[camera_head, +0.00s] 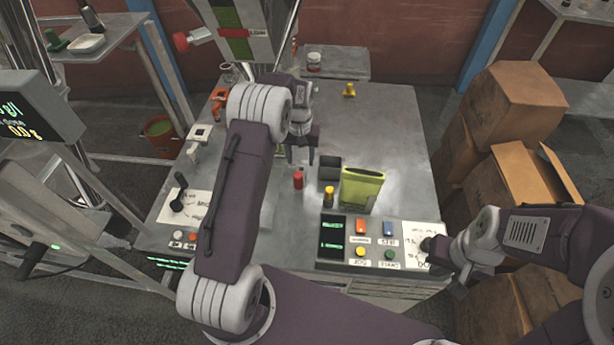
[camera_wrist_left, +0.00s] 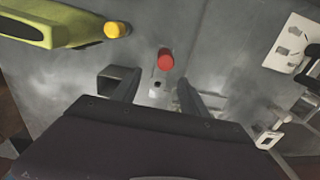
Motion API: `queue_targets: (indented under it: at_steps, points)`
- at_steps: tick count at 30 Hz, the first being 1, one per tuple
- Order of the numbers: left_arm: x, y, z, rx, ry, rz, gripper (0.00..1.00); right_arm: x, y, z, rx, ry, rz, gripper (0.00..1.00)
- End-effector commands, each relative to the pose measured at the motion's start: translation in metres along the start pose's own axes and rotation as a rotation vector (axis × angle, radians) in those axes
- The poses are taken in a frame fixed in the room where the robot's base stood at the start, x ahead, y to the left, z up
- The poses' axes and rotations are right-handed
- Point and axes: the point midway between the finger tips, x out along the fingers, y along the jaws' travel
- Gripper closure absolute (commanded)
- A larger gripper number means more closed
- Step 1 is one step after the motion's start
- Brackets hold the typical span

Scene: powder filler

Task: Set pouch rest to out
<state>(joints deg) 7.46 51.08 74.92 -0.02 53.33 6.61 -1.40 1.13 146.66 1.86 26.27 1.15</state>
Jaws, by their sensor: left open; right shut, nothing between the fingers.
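I cannot tell for certain which part is the pouch rest. A red-topped peg (camera_head: 298,180) stands on the grey machine table, left of a dark square open box (camera_head: 329,168). A yellow-green pouch-like container (camera_head: 362,188) stands right of the box. My left gripper (camera_head: 302,154) is open above the table, just behind the red peg. In the left wrist view its fingers (camera_wrist_left: 155,92) point down with a small pale spot between them. The red peg (camera_wrist_left: 166,60) shows beyond the fingertips, apart from them. My right gripper (camera_head: 446,262) is shut at the control panel's right end.
A control panel (camera_head: 345,254) with coloured buttons lines the table's front edge. A yellow-topped peg (camera_head: 328,197) stands by the pouch. A black lever (camera_head: 180,184) is at the left. Cardboard boxes (camera_head: 520,105) crowd the right. The table's back right is mostly clear.

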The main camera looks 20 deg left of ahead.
Motion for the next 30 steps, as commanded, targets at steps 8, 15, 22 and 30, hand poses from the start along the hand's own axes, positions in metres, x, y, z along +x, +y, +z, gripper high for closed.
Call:
queue_targets:
  at_steps: [8,15,22,30]
  points:
    - [0.021,-0.005,0.004,-0.009,-0.016,-0.002,0.49,0.004,0.0,0.001,0.0,0.0,0.0,1.0]
    - [0.071,-0.005,0.004,-0.009,-0.016,-0.002,0.49,0.01,0.0,0.001,0.0,0.0,0.0,1.0]
    - [0.098,-0.004,0.004,-0.008,-0.013,-0.001,0.49,0.012,0.0,0.001,0.0,0.0,0.0,1.0]
    - [0.099,-0.004,0.004,-0.008,-0.011,-0.001,0.49,0.012,0.0,0.001,0.0,0.0,0.0,1.0]
